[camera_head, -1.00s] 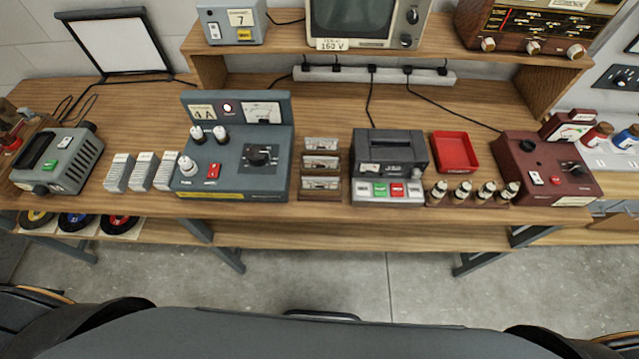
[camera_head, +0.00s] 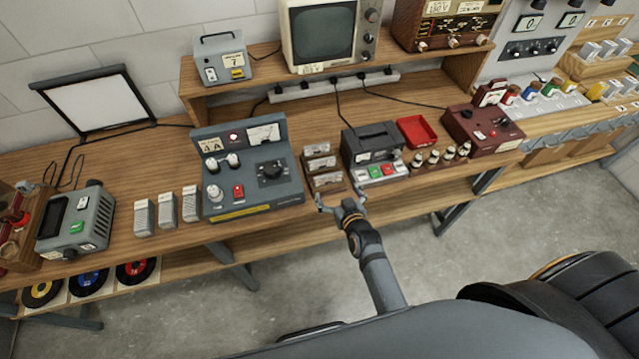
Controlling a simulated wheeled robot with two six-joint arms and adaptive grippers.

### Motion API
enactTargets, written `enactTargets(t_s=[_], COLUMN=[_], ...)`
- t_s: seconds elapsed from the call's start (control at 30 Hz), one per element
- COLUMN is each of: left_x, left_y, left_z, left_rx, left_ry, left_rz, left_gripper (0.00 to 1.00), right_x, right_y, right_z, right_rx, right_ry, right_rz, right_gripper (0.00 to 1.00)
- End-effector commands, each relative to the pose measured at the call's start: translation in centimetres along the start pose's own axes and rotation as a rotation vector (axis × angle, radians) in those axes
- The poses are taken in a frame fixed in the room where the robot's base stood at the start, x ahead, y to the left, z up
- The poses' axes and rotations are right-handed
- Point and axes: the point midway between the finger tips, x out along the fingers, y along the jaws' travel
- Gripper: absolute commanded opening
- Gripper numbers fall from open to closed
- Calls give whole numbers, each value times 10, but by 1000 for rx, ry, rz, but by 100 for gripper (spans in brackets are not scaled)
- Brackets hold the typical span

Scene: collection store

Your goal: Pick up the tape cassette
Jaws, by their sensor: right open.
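Several clear-fronted tape cassettes with pale labels stand in stepped rows in a small dark wooden rack. The front cassette (camera_head: 326,180) is nearest the bench edge. The middle cassette (camera_head: 321,164) and the back cassette (camera_head: 317,149) stand behind it. My right gripper (camera_head: 341,196) is open and empty, its fingers spread just in front of the rack by the bench's front edge. It seems apart from the cassettes, but I cannot tell its height exactly. My left gripper is not in view.
A grey cassette deck (camera_head: 373,147) with coloured buttons stands right of the rack. A grey control panel (camera_head: 250,183) with knobs stands close on its left. A red tray (camera_head: 417,131), small bottles (camera_head: 434,157) and a dark red box (camera_head: 482,132) are farther right. Floor in front is clear.

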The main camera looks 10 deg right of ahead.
Motion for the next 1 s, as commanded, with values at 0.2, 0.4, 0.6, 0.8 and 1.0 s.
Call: enactTargets(t_s=[0.2, 0.4, 0.6, 0.8, 1.0], left_x=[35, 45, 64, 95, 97], left_y=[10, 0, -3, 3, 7], left_z=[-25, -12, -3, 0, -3], left_rx=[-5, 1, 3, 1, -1], left_ry=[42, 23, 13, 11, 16], left_rz=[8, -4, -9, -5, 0], left_gripper=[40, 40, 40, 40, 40], right_x=[38, 53, 69, 99, 105], right_y=[0, 0, 1, 2, 2], right_z=[8, 4, 7, 5, 0], right_rx=[-1, 0, 0, 0, 0], right_ry=[2, -3, 0, 0, -3], right_rz=[0, 0, 0, 0, 0], right_gripper=[100, 100, 100, 100, 100])
